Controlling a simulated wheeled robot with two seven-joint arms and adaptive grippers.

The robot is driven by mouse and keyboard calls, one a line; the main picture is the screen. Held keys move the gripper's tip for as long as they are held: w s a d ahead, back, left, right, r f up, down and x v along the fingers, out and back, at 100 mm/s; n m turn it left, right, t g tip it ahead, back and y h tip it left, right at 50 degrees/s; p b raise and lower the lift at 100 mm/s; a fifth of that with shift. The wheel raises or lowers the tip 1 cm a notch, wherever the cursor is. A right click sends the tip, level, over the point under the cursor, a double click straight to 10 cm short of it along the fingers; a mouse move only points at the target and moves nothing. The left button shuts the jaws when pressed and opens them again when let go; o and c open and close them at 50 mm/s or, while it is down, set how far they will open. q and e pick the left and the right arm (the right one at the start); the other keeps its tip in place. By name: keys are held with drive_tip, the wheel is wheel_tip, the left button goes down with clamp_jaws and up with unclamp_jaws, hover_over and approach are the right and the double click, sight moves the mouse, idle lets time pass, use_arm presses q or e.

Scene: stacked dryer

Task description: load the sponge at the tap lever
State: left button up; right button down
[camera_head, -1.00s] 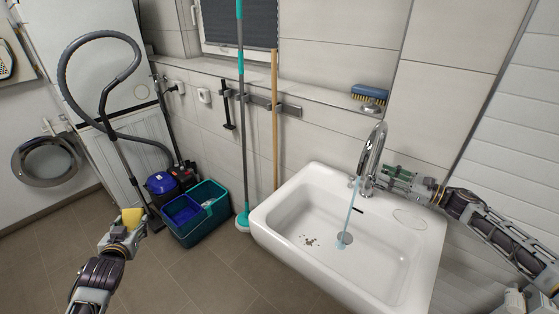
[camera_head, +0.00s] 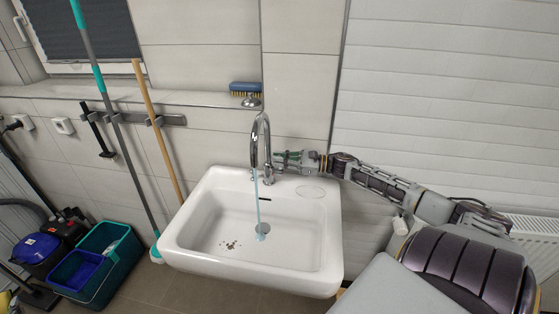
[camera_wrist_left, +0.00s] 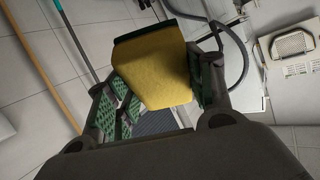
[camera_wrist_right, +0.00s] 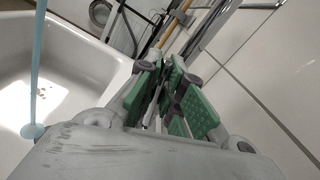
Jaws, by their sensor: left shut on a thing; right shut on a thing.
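The chrome tap (camera_head: 262,145) stands at the back of the white sink, with a blue stream of water (camera_head: 257,200) falling from its spout into the basin. My right gripper (camera_head: 284,160) is at the right side of the tap's base, shut on the tap lever. In the right wrist view its green-padded fingers (camera_wrist_right: 163,90) close around a thin part that is mostly hidden. The yellow sponge (camera_wrist_left: 152,68), with a dark green layer along one edge, is held between the fingers of my left gripper (camera_wrist_left: 160,90). The left gripper is outside the head view, apart from a possible scrap at the lower left.
The white sink (camera_head: 185,245) has small dark specks (camera_head: 230,244) on its basin floor. A blue brush (camera_head: 244,87) lies on the ledge above. Mop and wooden handles lean left of the sink. A teal bucket (camera_head: 112,270) stands on the floor at left.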

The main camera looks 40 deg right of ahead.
drive_tip(key=shift+w+d, duration=0.1)
drive_tip(key=shift+w+d+r+m+b, duration=0.15)
drive_tip(key=shift+w+d+m, duration=0.2)
drive_tip(key=shift+m, duration=0.5)
drive_tip(key=shift+w+d+f+m+b, duration=0.2)
drive_tip(key=shift+d+m, duration=0.25)
drive_tip(key=shift+m, duration=0.4)
drive_tip(key=c, duration=1.5)
unclamp_jaws()
drive_tip(key=shift+c, duration=0.2)
drive_tip(key=shift+d, duration=0.1)
drive_tip(key=v, duration=1.2)
